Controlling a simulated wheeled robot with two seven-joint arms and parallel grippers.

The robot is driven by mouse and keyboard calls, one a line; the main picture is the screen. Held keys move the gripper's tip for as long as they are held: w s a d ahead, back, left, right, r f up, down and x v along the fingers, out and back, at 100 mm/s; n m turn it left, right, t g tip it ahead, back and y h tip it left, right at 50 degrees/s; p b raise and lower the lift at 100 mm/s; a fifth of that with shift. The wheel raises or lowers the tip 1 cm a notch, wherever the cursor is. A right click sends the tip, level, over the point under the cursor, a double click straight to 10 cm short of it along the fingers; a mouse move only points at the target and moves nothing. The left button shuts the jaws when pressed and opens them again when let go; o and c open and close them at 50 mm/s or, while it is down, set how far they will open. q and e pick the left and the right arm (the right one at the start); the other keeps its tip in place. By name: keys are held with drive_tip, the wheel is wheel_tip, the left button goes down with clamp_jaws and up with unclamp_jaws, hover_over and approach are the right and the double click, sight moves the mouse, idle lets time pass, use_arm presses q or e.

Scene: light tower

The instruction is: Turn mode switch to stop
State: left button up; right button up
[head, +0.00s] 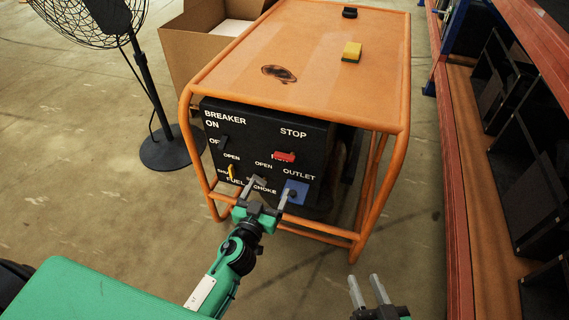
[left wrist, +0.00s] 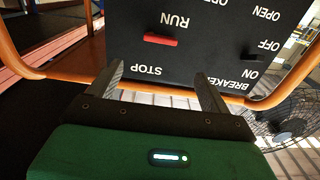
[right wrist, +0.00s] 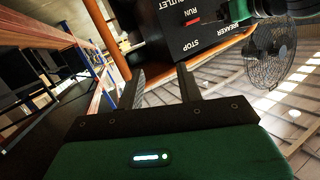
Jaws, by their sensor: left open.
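The mode switch is a red lever (head: 284,156) on the black control panel (head: 262,137) of an orange-framed generator, with STOP printed above it and RUN beside it. In the left wrist view the red lever (left wrist: 160,39) lies level, close to the RUN label and away from STOP. It also shows small in the right wrist view (right wrist: 193,21). My left gripper (head: 270,190) is open and empty in front of the panel's lower part, below the lever and apart from it. My right gripper (head: 365,284) is open and empty, low in front of the generator's right side.
The panel also bears a breaker, a yellow fuel lever (head: 231,172), a choke and a blue outlet (head: 296,192). The orange frame (head: 318,235) surrounds the panel. A fan (head: 165,147) and a cardboard box (head: 200,45) stand left; shelving (head: 470,180) stands right. A sponge (head: 351,52) lies on top.

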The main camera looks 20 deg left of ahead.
sight(283, 158)
use_arm(q)
drive_tip(key=w, duration=1.2)
drive_tip(key=shift+w+d+p, duration=0.2)
drive_tip(key=shift+w+p, duration=0.1)
use_arm(e)
drive_tip(key=shift+s+d+f+g, duration=0.2)
drive_tip(key=shift+s+f+g, duration=0.1)
drive_tip(key=shift+f+g, duration=0.45)
use_arm(q)
drive_tip(key=shift+c, duration=0.2)
use_arm(e)
drive_tip(key=shift+r, duration=0.1)
use_arm(q)
drive_tip(key=c, duration=0.9)
